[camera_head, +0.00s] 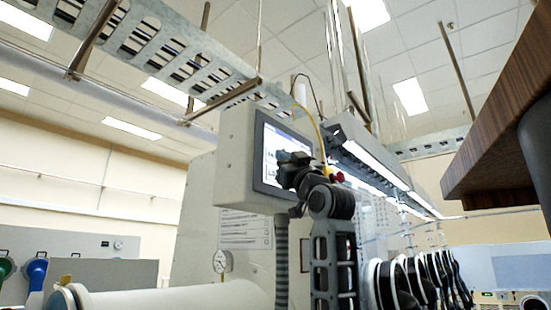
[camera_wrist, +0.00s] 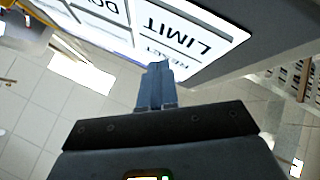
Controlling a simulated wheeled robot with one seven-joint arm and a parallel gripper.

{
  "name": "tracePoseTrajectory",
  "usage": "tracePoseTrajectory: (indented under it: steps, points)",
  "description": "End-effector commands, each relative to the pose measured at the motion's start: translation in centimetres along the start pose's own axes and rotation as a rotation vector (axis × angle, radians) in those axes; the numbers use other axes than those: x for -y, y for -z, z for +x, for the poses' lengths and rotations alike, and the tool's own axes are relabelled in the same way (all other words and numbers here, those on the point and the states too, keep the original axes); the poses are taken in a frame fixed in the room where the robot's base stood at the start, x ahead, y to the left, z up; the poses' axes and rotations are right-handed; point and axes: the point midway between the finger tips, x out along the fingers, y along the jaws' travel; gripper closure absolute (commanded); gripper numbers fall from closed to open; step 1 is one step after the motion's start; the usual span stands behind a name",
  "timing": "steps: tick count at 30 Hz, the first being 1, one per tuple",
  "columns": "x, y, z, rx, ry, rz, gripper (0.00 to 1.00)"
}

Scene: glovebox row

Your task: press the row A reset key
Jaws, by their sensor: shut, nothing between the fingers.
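A grey control box (camera_head: 237,150) carries a lit screen panel (camera_head: 268,143) with a dark frame. My gripper (camera_head: 283,157) is in front of the right part of this screen. In the wrist view the white panel (camera_wrist: 198,30) shows large upside-down labelled boxes, one reading "LIMIT" and one partly cut off starting "DO". A smaller label beside "LIMIT", possibly "RESET", is partly hidden by my fingertips. My gripper's fingers (camera_wrist: 157,68) are together and empty, with their tips over the panel's edge area. I cannot tell whether they touch it. No row A marking is readable.
A yellow cable (camera_head: 318,132) hangs beside the box. A lit glovebox row with dark glove ports (camera_head: 402,282) runs off to the right. A wooden-edged top (camera_head: 500,135) juts in at upper right. A perforated cable tray (camera_head: 165,50) passes overhead.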

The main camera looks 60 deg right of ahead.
Motion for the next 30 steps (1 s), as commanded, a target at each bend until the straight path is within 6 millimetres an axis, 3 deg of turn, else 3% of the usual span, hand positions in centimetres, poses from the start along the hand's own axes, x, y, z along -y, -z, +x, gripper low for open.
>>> tracePoseTrajectory:
  steps: [30]
  points:
    - [-0.7,0.7,-1.0,0.000,0.000,0.000,1.00]
